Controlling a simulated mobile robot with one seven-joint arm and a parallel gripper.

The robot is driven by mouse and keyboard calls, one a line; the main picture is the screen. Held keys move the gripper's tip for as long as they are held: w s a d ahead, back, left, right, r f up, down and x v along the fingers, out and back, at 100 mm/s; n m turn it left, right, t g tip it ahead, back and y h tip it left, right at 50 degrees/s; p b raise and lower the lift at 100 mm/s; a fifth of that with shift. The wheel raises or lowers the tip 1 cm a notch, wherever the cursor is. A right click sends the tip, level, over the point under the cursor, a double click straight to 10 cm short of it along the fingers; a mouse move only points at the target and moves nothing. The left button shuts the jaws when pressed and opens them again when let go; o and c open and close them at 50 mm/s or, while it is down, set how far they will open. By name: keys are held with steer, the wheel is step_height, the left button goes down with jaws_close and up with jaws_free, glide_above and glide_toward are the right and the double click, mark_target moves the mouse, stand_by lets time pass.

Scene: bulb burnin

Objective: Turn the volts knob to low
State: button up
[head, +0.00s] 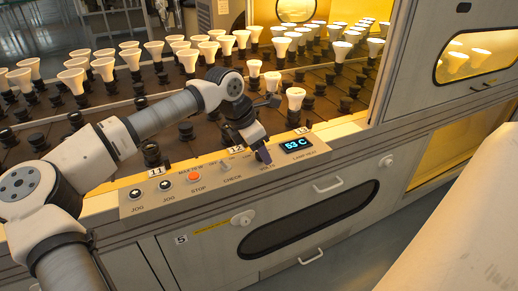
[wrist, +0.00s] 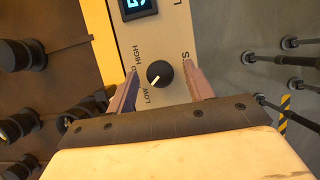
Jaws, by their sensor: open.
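The volts knob (wrist: 159,74) is a round black dial with a white pointer line, seen in the wrist view on the beige panel. Its pointer slants down and left, toward the LOW label; HIGH is printed up and left of it. My gripper (wrist: 163,70) is open, with one finger on each side of the knob and a visible gap to both.
The control panel (head: 222,194) also carries a lit display (head: 297,144) reading 53 C, an orange stop button (head: 194,177) and black jog buttons (head: 136,194). Racks of white bulbs (head: 75,80) stand behind my arm. A drawer handle (head: 328,186) is below the panel.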

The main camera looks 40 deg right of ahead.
steer(key=p+v, duration=0.1)
steer(key=v, duration=1.2)
steer(key=shift+a+r, duration=0.2)
steer(key=shift+a, duration=0.05)
steer(key=shift+d+r, duration=0.1)
